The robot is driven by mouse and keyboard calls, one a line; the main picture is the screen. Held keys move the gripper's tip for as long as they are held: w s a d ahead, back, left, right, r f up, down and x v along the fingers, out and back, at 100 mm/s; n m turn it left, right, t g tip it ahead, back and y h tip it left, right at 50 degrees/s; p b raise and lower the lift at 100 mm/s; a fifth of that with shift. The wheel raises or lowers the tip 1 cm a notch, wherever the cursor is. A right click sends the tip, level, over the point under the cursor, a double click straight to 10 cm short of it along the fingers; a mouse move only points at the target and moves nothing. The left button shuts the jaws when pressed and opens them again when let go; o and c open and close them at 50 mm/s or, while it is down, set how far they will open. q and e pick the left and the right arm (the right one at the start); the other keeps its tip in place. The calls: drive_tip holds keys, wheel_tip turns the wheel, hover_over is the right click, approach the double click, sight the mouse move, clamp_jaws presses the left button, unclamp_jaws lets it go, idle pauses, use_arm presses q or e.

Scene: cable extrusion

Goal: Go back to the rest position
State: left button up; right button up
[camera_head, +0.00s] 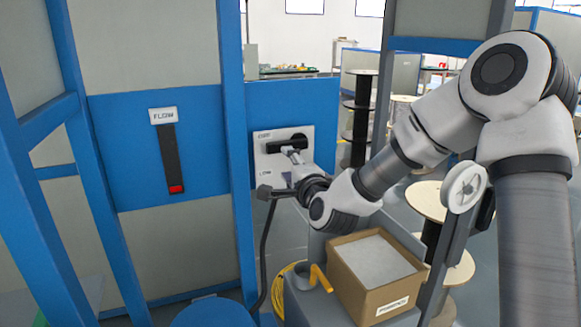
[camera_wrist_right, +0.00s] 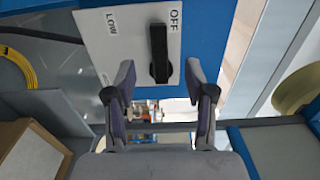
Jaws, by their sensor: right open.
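My right arm reaches in from the right in the head view, and my right gripper (camera_head: 292,165) is at the white switch plate (camera_head: 270,178) on the blue panel. In the right wrist view, the right gripper (camera_wrist_right: 163,85) is open, with its two fingers apart and nothing between them. The black rotary knob (camera_wrist_right: 159,53) on the plate lies just beyond the fingertips, apart from them as far as I can see. The knob points to OFF; LOW is marked to its left in the wrist view. In the head view the knob (camera_head: 290,143) is partly hidden by the gripper. My left gripper is not in view.
A FLOW slider (camera_head: 174,158) with a red end is on the blue panel at the left. An open cardboard box (camera_head: 385,300) stands below my right arm, beside a yellow tool (camera_head: 320,279). Cable spools (camera_head: 428,200) stand behind. Blue posts (camera_head: 236,150) frame the machine.

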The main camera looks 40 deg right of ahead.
drive_tip(key=shift+s+a, duration=0.15)
drive_tip(key=shift+s, duration=0.4)
drive_tip(key=s+a+f+n+g+y+p, duration=0.1)
drive_tip(key=s+a+f+n+g, duration=0.15)
drive_tip(key=f, duration=0.75)
drive_tip(key=s+a+f+n+g+y+p, duration=0.1)
drive_tip(key=s+a+f+g, duration=0.15)
drive_tip(key=f, duration=0.65)
drive_tip(key=s+a+f+n+g+y+p, duration=0.1)
drive_tip(key=s+a+f+n+g, duration=0.15)
drive_tip(key=f, duration=0.75)
drive_tip(key=s+a+f+n+g, duration=0.2)
drive_tip(key=s+f+n, duration=0.3)
drive_tip(key=s, duration=0.4)
drive_tip(key=s+a+f+n+g+y+p, duration=0.1)
drive_tip(key=s+f+n+g, duration=0.3)
drive_tip(key=s, duration=0.5)
drive_tip(key=s+a+f+n+g, duration=0.4)
drive_tip(key=s+f+n, duration=0.1)
drive_tip(key=s, duration=0.4)
drive_tip(key=shift+s+f+n+p, duration=0.3)
drive_tip(key=shift+f+p, duration=0.1)
drive_tip(key=shift+f, duration=0.15)
